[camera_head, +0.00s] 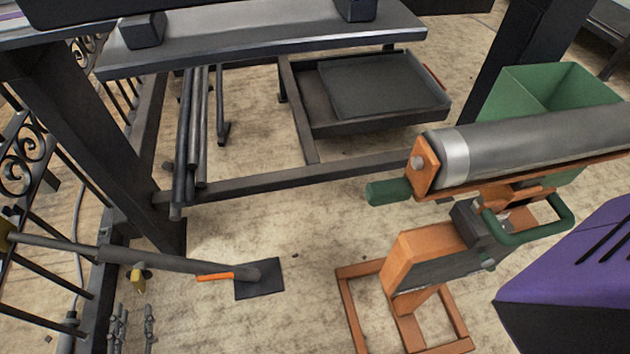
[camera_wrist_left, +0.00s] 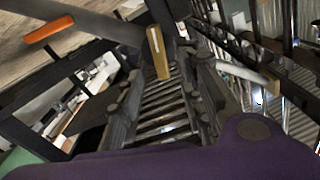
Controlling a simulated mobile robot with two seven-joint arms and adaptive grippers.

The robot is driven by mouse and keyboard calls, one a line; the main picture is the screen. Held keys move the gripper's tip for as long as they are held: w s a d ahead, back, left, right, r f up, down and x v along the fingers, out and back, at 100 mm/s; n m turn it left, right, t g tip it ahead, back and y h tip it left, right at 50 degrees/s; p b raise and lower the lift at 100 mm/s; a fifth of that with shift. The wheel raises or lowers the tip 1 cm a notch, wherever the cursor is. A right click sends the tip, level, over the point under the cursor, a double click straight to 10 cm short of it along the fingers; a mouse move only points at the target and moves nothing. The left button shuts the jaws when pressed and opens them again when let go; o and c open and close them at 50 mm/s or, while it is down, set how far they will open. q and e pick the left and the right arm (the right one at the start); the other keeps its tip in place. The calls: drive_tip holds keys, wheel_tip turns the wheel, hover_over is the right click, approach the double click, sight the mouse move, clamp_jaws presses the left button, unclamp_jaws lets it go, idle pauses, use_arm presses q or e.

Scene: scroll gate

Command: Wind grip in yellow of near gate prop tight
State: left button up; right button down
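The near gate prop (camera_head: 175,262) is a grey bar slanting from the railing at left down to a dark square foot pad (camera_head: 260,280), with an orange lever (camera_head: 215,277) near the foot. Its small yellow grip (camera_head: 138,276) hangs below the bar. In the left wrist view the yellow grip (camera_wrist_left: 158,52) stands in the gap just ahead of my fingertips. My left gripper (camera_head: 133,312) comes up from the bottom edge with its fingers apart, just below the grip. It also shows in the left wrist view (camera_wrist_left: 163,82). I see no contact with the grip. My right gripper is out of view.
Railing (camera_head: 30,150) and a dark post stand at left, close to my left gripper. A workbench (camera_head: 260,45) with low crossbars is behind. An orange stand with a grey roller (camera_head: 540,140) and a green bin (camera_head: 550,85) are at right. Floor between is clear.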

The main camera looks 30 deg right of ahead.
sight(138, 288)
use_arm(q)
drive_tip(key=b+x, duration=0.2)
drive_tip(key=x, duration=0.4)
drive_tip(key=shift+w+d+f, duration=0.1)
drive_tip(key=shift+w+f, duration=0.05)
drive_tip(key=shift+w, duration=0.2)
drive_tip(key=shift+w+d, duration=0.25)
drive_tip(key=shift+w, duration=0.45)
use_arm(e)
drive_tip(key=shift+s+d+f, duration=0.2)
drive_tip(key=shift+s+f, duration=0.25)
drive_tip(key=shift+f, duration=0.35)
use_arm(q)
clamp_jaws()
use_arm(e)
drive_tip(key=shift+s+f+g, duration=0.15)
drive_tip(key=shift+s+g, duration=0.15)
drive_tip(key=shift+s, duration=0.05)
